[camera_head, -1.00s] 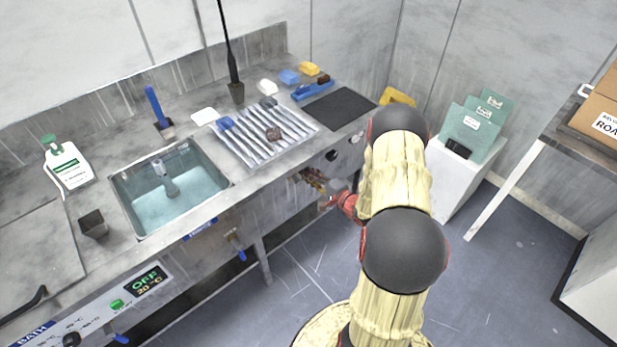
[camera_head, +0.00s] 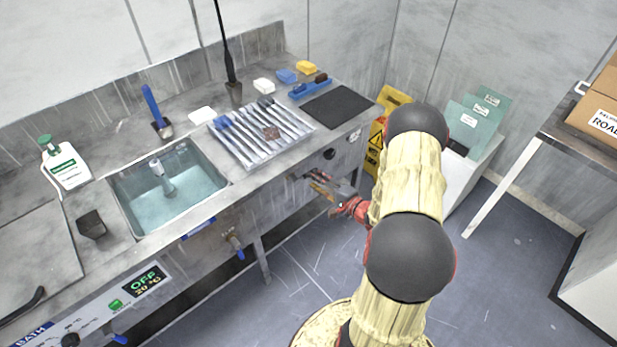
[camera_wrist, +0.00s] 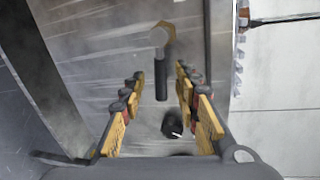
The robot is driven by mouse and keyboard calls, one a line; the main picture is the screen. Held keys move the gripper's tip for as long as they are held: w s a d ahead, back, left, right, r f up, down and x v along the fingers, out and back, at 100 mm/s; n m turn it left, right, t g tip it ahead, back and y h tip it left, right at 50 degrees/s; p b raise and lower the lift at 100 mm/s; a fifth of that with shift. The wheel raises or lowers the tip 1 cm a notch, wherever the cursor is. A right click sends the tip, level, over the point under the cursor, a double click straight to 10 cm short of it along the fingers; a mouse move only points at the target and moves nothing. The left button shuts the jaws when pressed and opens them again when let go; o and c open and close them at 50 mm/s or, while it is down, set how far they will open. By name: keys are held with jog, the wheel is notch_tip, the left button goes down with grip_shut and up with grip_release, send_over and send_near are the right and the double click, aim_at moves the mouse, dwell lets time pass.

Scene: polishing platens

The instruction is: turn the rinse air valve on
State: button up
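A valve with a pale round hub, brass body and black lever (camera_wrist: 161,80) shows on the steel front panel in the wrist view. In that view, the lever lies in the gap between the open fingers of my gripper (camera_wrist: 160,84); I cannot tell how far in it reaches, and no finger is seen closed on it. In the head view my gripper (camera_head: 317,181) is at the bench front, right of the sink, and hides most of this valve. A black knob (camera_wrist: 172,122) with a white mark sits between the fingers' bases in the wrist view.
Another valve with a blue lever (camera_head: 237,247) hangs on the front below the sink (camera_head: 170,187). A round black knob (camera_head: 329,153) and a gauge (camera_head: 355,135) are on the front panel. A yellow sign (camera_head: 376,140) stands beyond the bench. The floor before the bench is clear.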

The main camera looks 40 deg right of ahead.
jog(key=s+r, duration=0.1)
jog(key=s, duration=0.5)
jog(key=shift+s+d+r, duration=0.15)
jog(key=shift+s, duration=0.2)
